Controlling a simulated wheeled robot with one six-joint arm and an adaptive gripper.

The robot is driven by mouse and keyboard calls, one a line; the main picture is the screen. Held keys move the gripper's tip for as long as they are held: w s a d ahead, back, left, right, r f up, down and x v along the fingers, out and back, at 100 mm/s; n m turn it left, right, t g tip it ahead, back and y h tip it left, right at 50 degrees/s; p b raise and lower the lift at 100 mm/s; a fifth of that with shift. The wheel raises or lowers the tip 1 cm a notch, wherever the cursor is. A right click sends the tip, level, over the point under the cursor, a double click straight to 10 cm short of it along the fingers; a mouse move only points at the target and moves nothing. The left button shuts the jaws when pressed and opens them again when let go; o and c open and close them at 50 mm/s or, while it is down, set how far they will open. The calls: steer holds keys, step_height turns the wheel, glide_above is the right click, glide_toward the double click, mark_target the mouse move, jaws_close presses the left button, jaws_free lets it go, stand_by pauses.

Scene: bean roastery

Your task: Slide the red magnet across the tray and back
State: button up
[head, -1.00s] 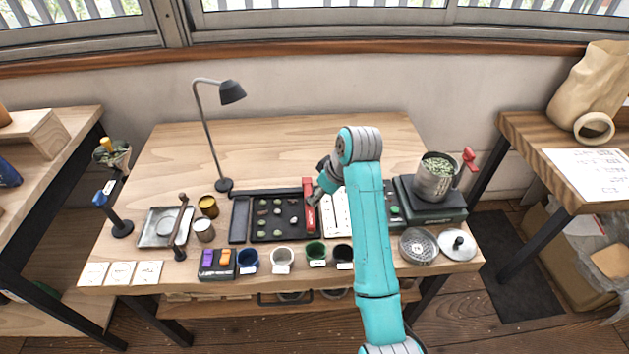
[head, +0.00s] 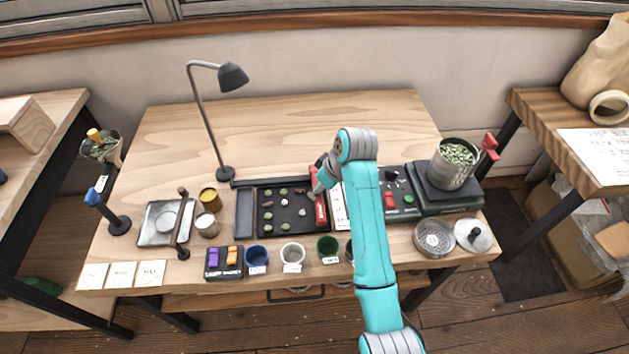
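The red magnet (head: 320,211) is a long red block with a small pale mark. It lies along the right side of the black tray (head: 262,238). The tray holds several small green, brown and pale beans or stones.
A dark bar (head: 268,182) runs along the tray's back edge. Cups, including a green one (head: 327,247), line the front. A lamp (head: 226,173) stands behind left. A scale with a metal pot (head: 450,170) stands right. The table's back is clear.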

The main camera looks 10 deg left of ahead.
steer(key=shift+a+f, duration=0.1)
steer(key=shift+f, duration=0.2)
jaws_close()
steer(key=shift+a, duration=0.1)
